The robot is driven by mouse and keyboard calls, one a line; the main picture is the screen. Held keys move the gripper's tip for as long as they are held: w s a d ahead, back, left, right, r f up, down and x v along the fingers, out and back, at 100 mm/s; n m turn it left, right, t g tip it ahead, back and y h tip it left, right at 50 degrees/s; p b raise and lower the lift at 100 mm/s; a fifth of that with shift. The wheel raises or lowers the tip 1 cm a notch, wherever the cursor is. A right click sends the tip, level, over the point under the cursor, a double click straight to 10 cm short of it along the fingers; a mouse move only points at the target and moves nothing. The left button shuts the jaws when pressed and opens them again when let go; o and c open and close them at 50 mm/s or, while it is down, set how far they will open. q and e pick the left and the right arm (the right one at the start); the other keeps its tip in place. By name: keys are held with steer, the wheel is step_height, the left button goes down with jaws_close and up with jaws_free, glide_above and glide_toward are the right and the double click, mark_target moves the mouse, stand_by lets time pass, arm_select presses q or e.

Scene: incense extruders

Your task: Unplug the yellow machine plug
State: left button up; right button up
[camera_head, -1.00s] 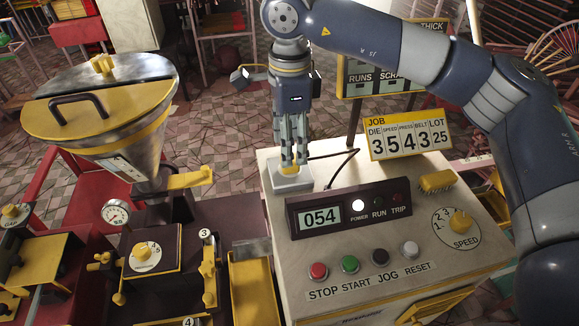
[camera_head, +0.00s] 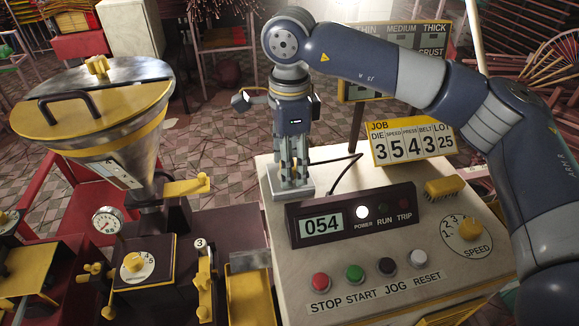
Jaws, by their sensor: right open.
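My right gripper (camera_head: 294,178) points straight down over a pale grey socket block (camera_head: 305,182) at the back left of the control console. Its fingers are open and stand around a small yellow piece between the fingertips, which looks like the yellow plug (camera_head: 293,164). The fingers hide most of the plug, and I cannot tell whether they touch it. A black cable (camera_head: 345,166) runs right from the plug area and curves down behind the display panel. The white POWER lamp (camera_head: 362,212) on the panel is lit. My left gripper is not in view.
The display panel (camera_head: 400,192) reading 054 stands just in front of the socket. The JOB sign (camera_head: 412,147) is at the back right. A hopper machine (camera_head: 135,125) with a yellow rim stands at the left. Buttons and the SPEED dial (camera_head: 468,231) occupy the console top.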

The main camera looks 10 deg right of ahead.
steer(key=shift+b, duration=0.3)
stand_by(0.6)
jaws_close()
steer(key=shift+r, duration=0.15)
steer(key=shift+r+p, duration=1.65)
steer(key=shift+r, duration=1.25)
